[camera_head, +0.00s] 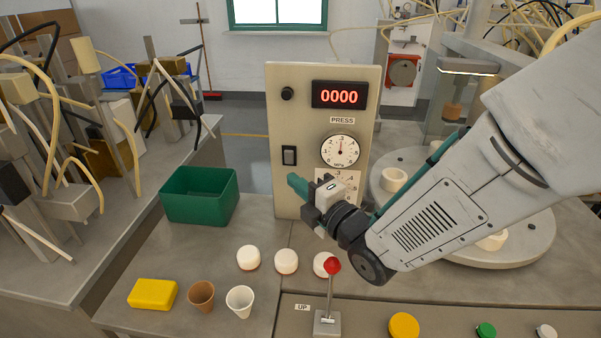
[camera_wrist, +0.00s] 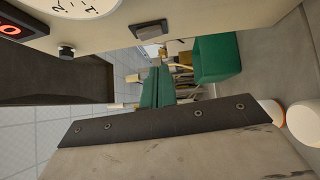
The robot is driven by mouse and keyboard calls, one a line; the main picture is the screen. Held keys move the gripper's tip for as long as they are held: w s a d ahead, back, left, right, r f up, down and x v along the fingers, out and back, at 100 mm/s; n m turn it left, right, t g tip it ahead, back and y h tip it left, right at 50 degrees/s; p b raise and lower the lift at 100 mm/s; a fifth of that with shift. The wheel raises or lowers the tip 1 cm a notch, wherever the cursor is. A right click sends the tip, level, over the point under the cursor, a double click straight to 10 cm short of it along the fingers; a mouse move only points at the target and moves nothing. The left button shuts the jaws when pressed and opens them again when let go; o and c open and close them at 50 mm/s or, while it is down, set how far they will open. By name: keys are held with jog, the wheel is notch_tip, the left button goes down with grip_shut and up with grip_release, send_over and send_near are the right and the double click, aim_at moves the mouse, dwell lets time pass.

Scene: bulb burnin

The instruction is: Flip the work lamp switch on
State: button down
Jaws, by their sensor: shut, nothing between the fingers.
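A black rocker switch (camera_head: 289,155) sits on the left side of the upright beige panel (camera_head: 309,75). It also shows in the wrist view (camera_wrist: 149,29), near the top. I cannot tell which way it is set, and no lamp label is readable. My gripper (camera_head: 297,185), with green fingers, is shut and empty, just below the switch in the picture and apart from it. In the wrist view its fingers (camera_wrist: 158,87) point toward the background, below the switch. A lamp-like hood (camera_head: 468,66) with a bright strip stands at the back right.
The panel also has a black knob (camera_head: 287,93), a red display (camera_head: 338,95) and a gauge (camera_head: 340,151). A green bin (camera_head: 200,196) stands to the left. White-topped pieces (camera_head: 286,261), a red-tipped lever (camera_head: 331,290) and a turntable (camera_head: 520,250) are on the bench.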

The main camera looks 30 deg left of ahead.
jog(key=v, duration=0.9)
jog(key=shift+w, duration=0.25)
jog(key=shift+f, duration=0.1)
jog(key=w+d+r+m+t+h, duration=0.1)
jog(key=w+d+m+t+h, duration=0.1)
jog(key=w+d+m+h, duration=0.45)
jog(key=w+d+r+m+t+h, duration=0.15)
jog(key=w+d+m, duration=0.25)
jog(key=d, duration=0.5)
jog(key=s+d+r+m+g+h, duration=0.15)
jog(key=d+m+h, duration=0.55)
jog(key=d, duration=0.7)
jog(key=s+d+r+m+g+h, duration=0.1)
jog(key=s+d+m+g, duration=0.2)
jog(key=s+d+m, duration=0.4)
jog(key=s+d+r+m+g+h, duration=0.1)
jog(key=s+d+m+g, duration=0.3)
jog(key=s, duration=1.1)
jog(key=d+r+m, duration=0.1)
jog(key=d+m, duration=0.2)
jog(key=m, duration=0.1)
jog(key=shift+s+d, duration=0.25)
jog(key=shift+d, duration=0.15)
